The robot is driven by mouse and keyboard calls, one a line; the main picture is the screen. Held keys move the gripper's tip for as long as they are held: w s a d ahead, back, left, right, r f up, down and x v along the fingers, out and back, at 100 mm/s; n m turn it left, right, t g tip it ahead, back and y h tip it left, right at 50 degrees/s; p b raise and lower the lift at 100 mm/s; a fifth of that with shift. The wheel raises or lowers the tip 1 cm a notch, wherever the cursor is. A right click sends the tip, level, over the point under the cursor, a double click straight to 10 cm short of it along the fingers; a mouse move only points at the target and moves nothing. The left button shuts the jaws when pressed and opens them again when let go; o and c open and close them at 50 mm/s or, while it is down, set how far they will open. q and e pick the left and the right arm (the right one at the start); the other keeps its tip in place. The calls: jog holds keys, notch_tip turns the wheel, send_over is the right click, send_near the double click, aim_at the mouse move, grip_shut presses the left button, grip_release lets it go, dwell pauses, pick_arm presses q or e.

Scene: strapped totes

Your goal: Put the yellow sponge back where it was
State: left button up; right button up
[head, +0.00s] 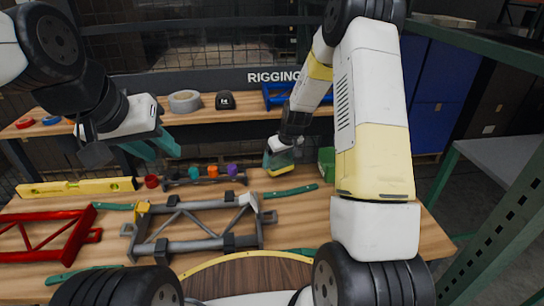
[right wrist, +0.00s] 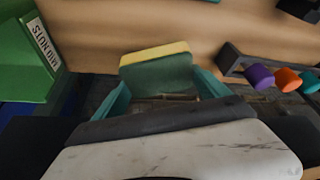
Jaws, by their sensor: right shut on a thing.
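The yellow sponge (head: 281,171) has a dark green layer on one side. It is at the back of the wooden workbench, between the rack of coloured pieces and the green bin. My right gripper (head: 279,158) is shut on it. In the right wrist view the sponge (right wrist: 155,55) sits between the two teal fingers, its yellow edge facing the bench top. I cannot tell whether it touches the bench. My left gripper (head: 151,147) is open and empty, raised above the back left of the bench.
A black rack (head: 205,181) with several coloured pieces stands left of the sponge; a green bin (head: 327,160) stands right. A grey frame (head: 200,243), a red frame (head: 45,238), green straps and a yellow level (head: 75,187) cover much of the bench.

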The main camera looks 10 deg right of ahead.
aim_at(280, 163)
jog(key=shift+f, duration=1.8)
jog(key=o, duration=1.3)
jog(key=shift+f, duration=0.15)
jog(key=s+a+v, duration=0.2)
jog(key=v, duration=2.2)
jog(key=s+r+m+t, duration=0.1)
jog(key=s+r, duration=0.4)
jog(key=s, duration=0.6)
jog(key=s+r+m+t, duration=0.1)
jog(key=s+r+m, duration=0.1)
jog(key=s+r, duration=0.4)
jog(key=s, duration=0.5)
jog(key=shift+s+a+m, duration=0.25)
jog(key=shift+a+m, duration=0.1)
jog(key=shift+m, duration=0.05)
